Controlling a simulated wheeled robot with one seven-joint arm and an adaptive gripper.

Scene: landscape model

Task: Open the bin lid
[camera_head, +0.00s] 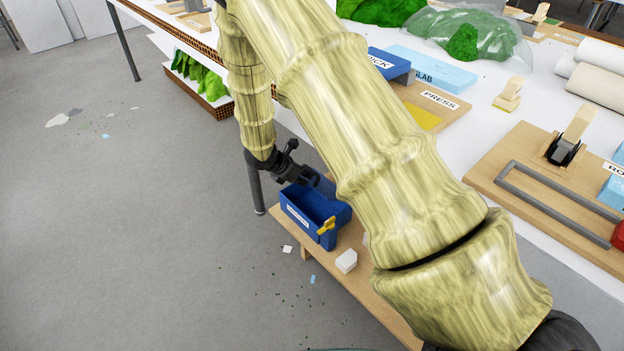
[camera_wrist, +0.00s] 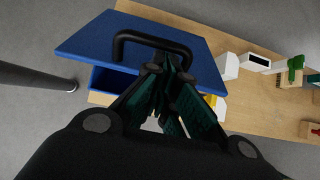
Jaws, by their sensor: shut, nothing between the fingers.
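The blue bin (camera_head: 298,215) with a white label stands on the low wooden shelf, and its inside shows from above in the head view. In the wrist view the flat blue lid (camera_wrist: 90,42) with a black bar handle (camera_wrist: 150,37) lies across the bin (camera_wrist: 110,80), part of which shows below the lid's edge. The lid appears raised from the bin. My gripper (camera_head: 308,178) is at the bin's far side. In the wrist view my gripper (camera_wrist: 167,65) is shut and empty, its fingertips at the handle's opening; contact cannot be told.
A yellow part (camera_head: 326,227) sits at the bin's right side. A white block (camera_head: 346,260) lies on the wooden shelf (camera_head: 371,287). A dark table leg (camera_head: 256,185) stands left of the bin. The white tabletop above holds the press board and other items. The grey floor at left is mostly open.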

